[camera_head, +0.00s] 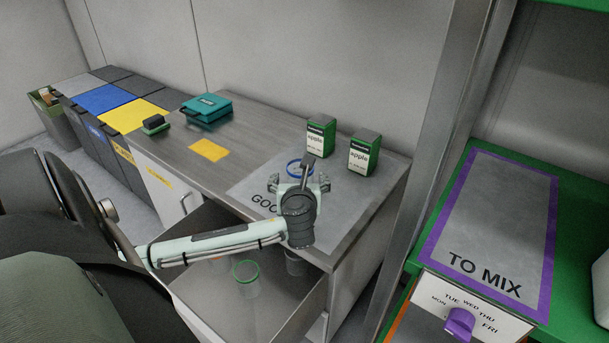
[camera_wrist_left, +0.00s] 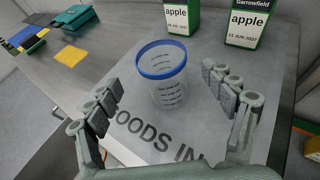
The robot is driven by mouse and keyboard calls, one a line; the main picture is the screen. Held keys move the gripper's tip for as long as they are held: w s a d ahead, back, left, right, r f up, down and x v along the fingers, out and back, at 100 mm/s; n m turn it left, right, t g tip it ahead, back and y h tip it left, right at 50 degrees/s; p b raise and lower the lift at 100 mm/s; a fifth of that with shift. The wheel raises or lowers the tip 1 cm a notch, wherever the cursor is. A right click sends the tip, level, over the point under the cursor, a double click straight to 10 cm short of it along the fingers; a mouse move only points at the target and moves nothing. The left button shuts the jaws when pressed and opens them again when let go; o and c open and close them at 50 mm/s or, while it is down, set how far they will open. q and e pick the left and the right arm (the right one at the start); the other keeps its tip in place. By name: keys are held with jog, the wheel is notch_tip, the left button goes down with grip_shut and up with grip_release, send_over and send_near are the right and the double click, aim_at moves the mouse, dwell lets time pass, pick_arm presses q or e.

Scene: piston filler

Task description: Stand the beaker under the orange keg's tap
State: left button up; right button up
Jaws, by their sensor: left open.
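A clear beaker with a blue rim (camera_head: 293,166) stands upright on the grey "GOODS IN" mat (camera_head: 345,212) on the metal counter. In the left wrist view the beaker (camera_wrist_left: 168,92) shows dark printed markings and looks empty. My left gripper (camera_head: 300,182) is open, and its fingers are spread in front of the beaker. In the left wrist view the beaker stands beyond and between the two fingers, apparently apart from both. The arm hides part of the beaker in the head view. No orange keg or tap shows in either view. My right gripper is not in view.
Two green apple cartons (camera_head: 320,133) stand behind the beaker. An open drawer (camera_head: 290,325) below the counter holds a green-rimmed clear beaker (camera_head: 247,279). A teal case (camera_head: 207,109) lies further left. A post separates the counter from a green shelf with a "TO MIX" mat (camera_head: 495,220).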

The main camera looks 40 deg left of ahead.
aim_at(300, 178)
pick_arm(q)
jog(key=x, duration=0.5)
jog(key=shift+d+f, duration=0.25)
jog(key=shift+f, duration=0.05)
jog(key=shift+w+a+f, duration=0.15)
jog(key=shift+w+a, duration=0.2)
jog(key=shift+w, duration=0.05)
jog(key=c, duration=1.3)
jog(key=shift+c, duration=0.3)
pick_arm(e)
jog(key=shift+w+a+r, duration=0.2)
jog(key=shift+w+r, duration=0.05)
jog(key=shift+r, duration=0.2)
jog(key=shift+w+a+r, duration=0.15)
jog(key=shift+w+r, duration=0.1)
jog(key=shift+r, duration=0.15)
